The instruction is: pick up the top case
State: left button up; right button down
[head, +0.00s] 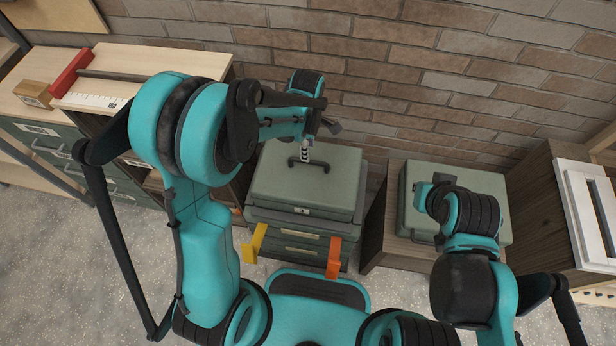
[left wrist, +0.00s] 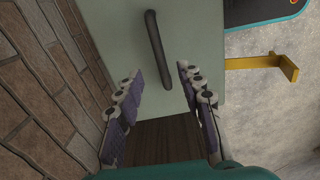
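The top case is a grey-green box (head: 275,185) with a dark bar handle (head: 293,163) on its lid. It sits on a stack of similar green units. The left wrist view shows the lid (left wrist: 205,55) and the handle (left wrist: 157,50). My left gripper (head: 308,150) is above the lid, close to the handle.
A brick wall (head: 440,65) stands close behind. A wooden cabinet (head: 380,250) carries the right green case. A shelf unit (head: 135,60) with a red-ended item stands left. A yellow bracket (head: 255,243) and an orange bracket (head: 334,257) stick up in front of the stack.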

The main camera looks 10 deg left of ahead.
aim_at(309, 163)
pick_arm(q)
jog(key=f, duration=0.2)
jog(key=f+b, duration=0.1)
jog(key=shift+d, duration=0.25)
notch_tip(309, 163, down, 6)
jog(key=b, duration=0.2)
jog(key=shift+a+r+b, duration=0.1)
jog(key=shift+r+b, duration=0.15)
jog(key=shift+b, duration=0.15)
jog(key=shift+r, duration=0.1)
grip_shut()
